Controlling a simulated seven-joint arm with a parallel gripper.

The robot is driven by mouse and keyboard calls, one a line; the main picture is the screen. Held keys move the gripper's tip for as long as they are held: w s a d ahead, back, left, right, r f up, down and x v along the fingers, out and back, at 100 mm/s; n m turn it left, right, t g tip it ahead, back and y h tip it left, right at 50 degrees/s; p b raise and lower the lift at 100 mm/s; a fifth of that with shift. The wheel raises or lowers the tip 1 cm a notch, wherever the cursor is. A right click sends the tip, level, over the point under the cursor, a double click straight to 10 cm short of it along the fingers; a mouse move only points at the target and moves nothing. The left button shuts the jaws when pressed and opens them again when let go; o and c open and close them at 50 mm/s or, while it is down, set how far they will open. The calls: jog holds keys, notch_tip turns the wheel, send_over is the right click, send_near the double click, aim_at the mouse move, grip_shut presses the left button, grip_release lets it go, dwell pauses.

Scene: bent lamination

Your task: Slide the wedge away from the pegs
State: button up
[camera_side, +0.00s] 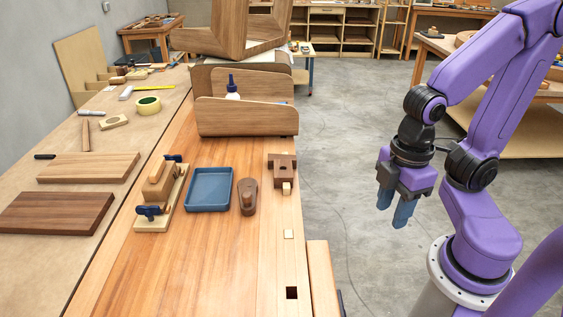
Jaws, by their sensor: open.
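My gripper (394,208) hangs open and empty at the right, over the floor beyond the bench's right edge, its two blue fingers pointing down. It is well apart from everything on the bench. A dark brown notched wooden block (281,164) lies near the bench's right side, with a small light wooden piece (287,188) at its near end. A square light peg (289,234) sits in the bench top nearer the camera. I cannot tell for sure which piece is the wedge. A brown rounded tool with a dark opening (248,196) lies left of the block.
A blue tray (190,203) and a wooden form with blue clamps (143,224) stand left of the tool. Bent wooden panels (245,118) and a white bottle (232,92) stand behind. A square hole (292,292) opens near the front. The front bench top is mostly clear.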

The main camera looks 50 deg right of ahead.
dwell(0.3)
jog(key=c, duration=0.7)
jog(key=shift+w+f+m, duration=0.15)
jog(key=shift+w+m, duration=0.05)
jog(key=shift+m, duration=0.2)
grip_shut()
jog(key=w+d+f+m+g+y, duration=0.35)
jog(key=w+m+y, duration=0.25)
jog(key=w+m, duration=0.45)
jog(key=w+d+f+m+g+y, duration=0.2)
jog(key=w+f+m+y, duration=0.25)
jog(key=w+m, duration=0.6)
jog(key=w+d+f+m+t+y, duration=0.1)
jog(key=w+d+f+m+t, duration=0.15)
jog(key=d+m+t, duration=0.45)
jog(key=w+d+f+m+t, duration=0.1)
jog(key=d+f+m+t, duration=0.3)
jog(key=d, duration=0.5)
jog(key=w+d+f+m+t+y, duration=0.1)
jog(key=d+f+m+t, duration=0.1)
jog(key=d+m+t, duration=0.55)
jog(key=x, duration=1.4)
jog(key=shift+n, duration=0.35)
